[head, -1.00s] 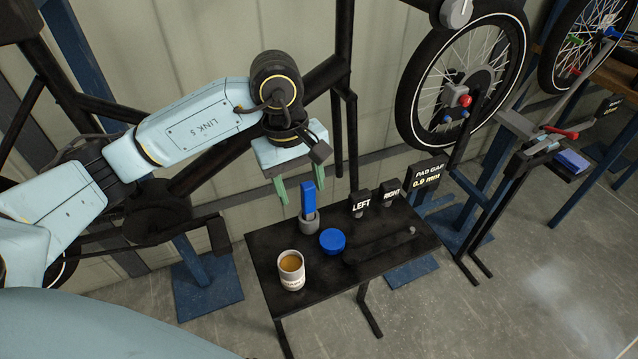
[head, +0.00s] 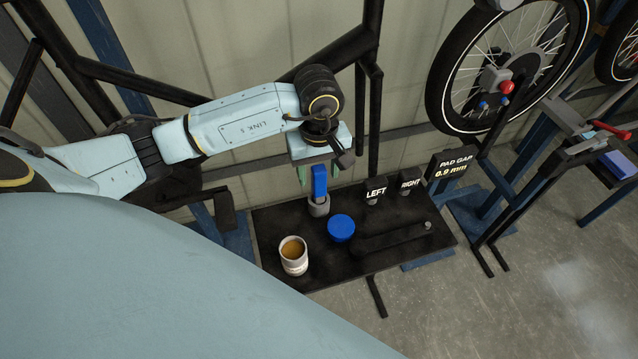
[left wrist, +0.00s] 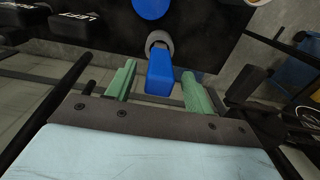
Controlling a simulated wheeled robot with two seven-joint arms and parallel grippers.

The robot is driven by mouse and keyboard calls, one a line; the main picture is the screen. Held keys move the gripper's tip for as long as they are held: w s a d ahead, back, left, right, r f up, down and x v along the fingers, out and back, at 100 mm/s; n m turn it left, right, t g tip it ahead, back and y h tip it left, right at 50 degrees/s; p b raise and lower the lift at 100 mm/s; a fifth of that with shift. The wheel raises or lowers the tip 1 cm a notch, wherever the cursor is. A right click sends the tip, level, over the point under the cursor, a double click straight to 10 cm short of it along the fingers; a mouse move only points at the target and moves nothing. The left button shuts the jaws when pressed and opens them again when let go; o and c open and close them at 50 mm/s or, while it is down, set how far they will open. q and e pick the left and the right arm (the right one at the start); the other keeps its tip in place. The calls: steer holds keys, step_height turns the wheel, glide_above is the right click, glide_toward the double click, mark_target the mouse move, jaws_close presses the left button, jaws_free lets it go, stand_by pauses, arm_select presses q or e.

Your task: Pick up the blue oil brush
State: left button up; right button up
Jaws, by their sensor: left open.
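The blue oil brush (head: 319,183) stands upright in a grey holder (head: 319,206) on the black table. My left gripper (head: 318,174) is at the brush's upper part, with its green fingers open. In the left wrist view, the blue handle (left wrist: 159,72) shows between the two green fingers (left wrist: 160,82), with a gap on each side. The grey holder (left wrist: 159,39) shows beyond it. My right gripper is not in view.
The black table (head: 325,268) also holds a cup of brown liquid (head: 293,256), a round blue lid (head: 341,228), a black bar (head: 390,239) and LEFT and RIGHT blocks (head: 376,191). A bike wheel (head: 510,65) hangs at the upper right.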

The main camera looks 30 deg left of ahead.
arm_select(q)
step_height(320, 180, down, 2)
steer(key=shift+f, duration=0.4)
steer(key=shift+c, duration=0.6)
steer(key=c, duration=1)
steer(key=shift+o, duration=0.2)
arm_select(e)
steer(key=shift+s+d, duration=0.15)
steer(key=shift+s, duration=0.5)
arm_select(q)
steer(key=shift+r, duration=0.15)
steer(key=shift+w+r, duration=0.1)
steer(key=shift+r, duration=0.25)
step_height(320, 180, up, 9)
steer(key=shift+r, duration=0.1)
